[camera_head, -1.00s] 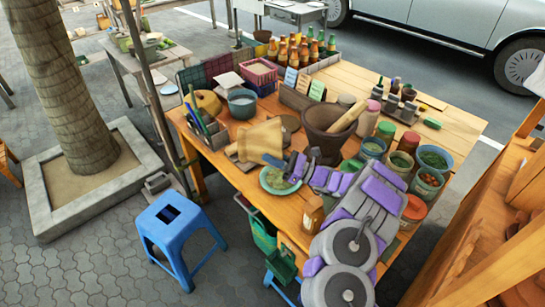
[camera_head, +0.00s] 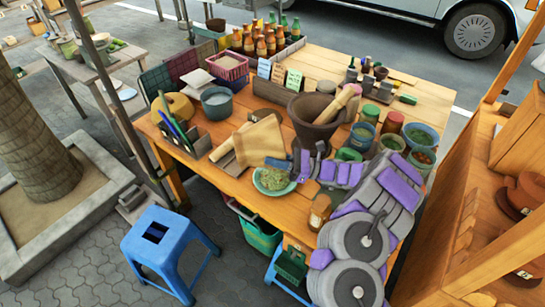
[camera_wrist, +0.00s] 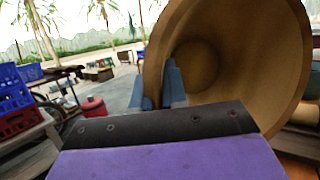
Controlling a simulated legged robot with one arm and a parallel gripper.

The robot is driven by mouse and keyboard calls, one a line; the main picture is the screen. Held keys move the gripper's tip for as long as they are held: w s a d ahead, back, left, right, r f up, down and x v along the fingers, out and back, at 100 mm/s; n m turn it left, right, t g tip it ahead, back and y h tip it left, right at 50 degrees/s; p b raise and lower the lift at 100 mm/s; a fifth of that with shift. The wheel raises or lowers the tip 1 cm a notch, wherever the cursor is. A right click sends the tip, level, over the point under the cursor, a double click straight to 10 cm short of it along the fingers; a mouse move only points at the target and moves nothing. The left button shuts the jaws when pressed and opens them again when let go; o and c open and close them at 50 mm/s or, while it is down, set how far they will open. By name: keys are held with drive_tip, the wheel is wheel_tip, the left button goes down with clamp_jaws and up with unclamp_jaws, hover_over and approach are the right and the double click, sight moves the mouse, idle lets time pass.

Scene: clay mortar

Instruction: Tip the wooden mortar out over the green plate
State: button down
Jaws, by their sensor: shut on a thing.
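The wooden mortar (camera_head: 262,142) is tan and tipped over on its side, at the back left of the green plate. My gripper (camera_head: 280,163) is shut on the mortar's wall near the rim. In the wrist view, the blue fingers (camera_wrist: 170,86) straddle that wall, and the mortar's inside (camera_wrist: 235,60) shows bare where visible. The green plate (camera_head: 259,190) sits at the table's front edge, just below and in front of my gripper. A heap of pale green shreds (camera_head: 273,179) lies on it. Whether the mortar touches the table cannot be told.
A dark clay mortar (camera_head: 309,131) with a pestle (camera_head: 338,103) stands right behind my gripper. Several tubs, including a blue one (camera_head: 424,132), crowd the right. A utensil holder (camera_head: 192,147) is at the left. A blue stool (camera_head: 168,248) stands on the floor in front.

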sight(247, 160)
drive_tip(key=shift+a+r, duration=0.25)
drive_tip(key=shift+r, duration=0.25)
drive_tip(key=a+r+n+h+p, duration=0.1)
drive_tip(key=h+p, duration=0.3)
drive_tip(key=p, duration=0.1)
drive_tip(key=a+r+n+h+p, duration=0.1)
drive_tip(key=a+h+p, duration=0.1)
drive_tip(key=h+p, duration=0.3)
drive_tip(key=a+r+n+h+p, duration=0.1)
drive_tip(key=h+p, duration=0.4)
drive_tip(key=shift+s+a, duration=0.3)
drive_tip(key=shift+s, duration=0.1)
drive_tip(key=shift+f+h+p, duration=0.1)
drive_tip(key=shift+h+p, duration=0.2)
drive_tip(key=shift+p, duration=0.15)
drive_tip(key=shift+a+f+h+p, duration=0.4)
drive_tip(key=shift+a+h+p, duration=0.4)
drive_tip(key=shift+p, duration=0.3)
drive_tip(key=shift+d, duration=0.7)
